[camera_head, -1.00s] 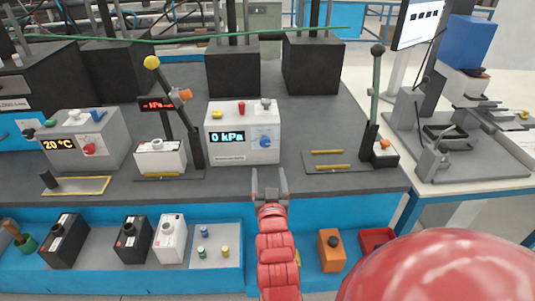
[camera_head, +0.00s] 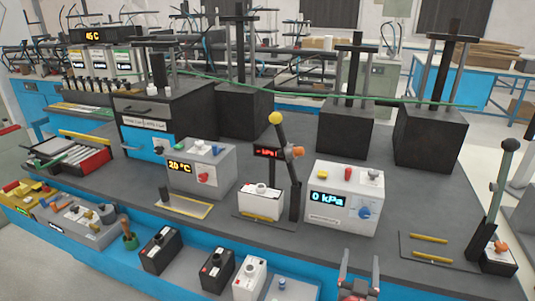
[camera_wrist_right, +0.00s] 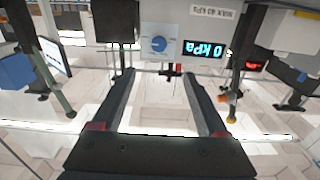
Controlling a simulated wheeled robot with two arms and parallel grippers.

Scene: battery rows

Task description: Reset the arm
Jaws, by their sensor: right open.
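My right gripper (camera_head: 359,273) shows at the bottom edge of the head view, in front of the bench and below the pressure box. It is open and empty. In the right wrist view its two fingers (camera_wrist_right: 170,100) are spread with nothing between them. The pressure box (camera_head: 343,197) reads "0 kPa" and stands on the grey bench top; it also shows in the right wrist view (camera_wrist_right: 178,30). The gripper is apart from it. My left gripper is not in view.
A lever press with a yellow knob (camera_head: 275,118) stands over a white battery (camera_head: 261,201). A temperature box (camera_head: 201,170) is left of it. Another lever (camera_head: 497,195) stands at the right. Dark batteries (camera_head: 160,249) sit on the lower blue shelf. Black blocks (camera_head: 430,140) line the back.

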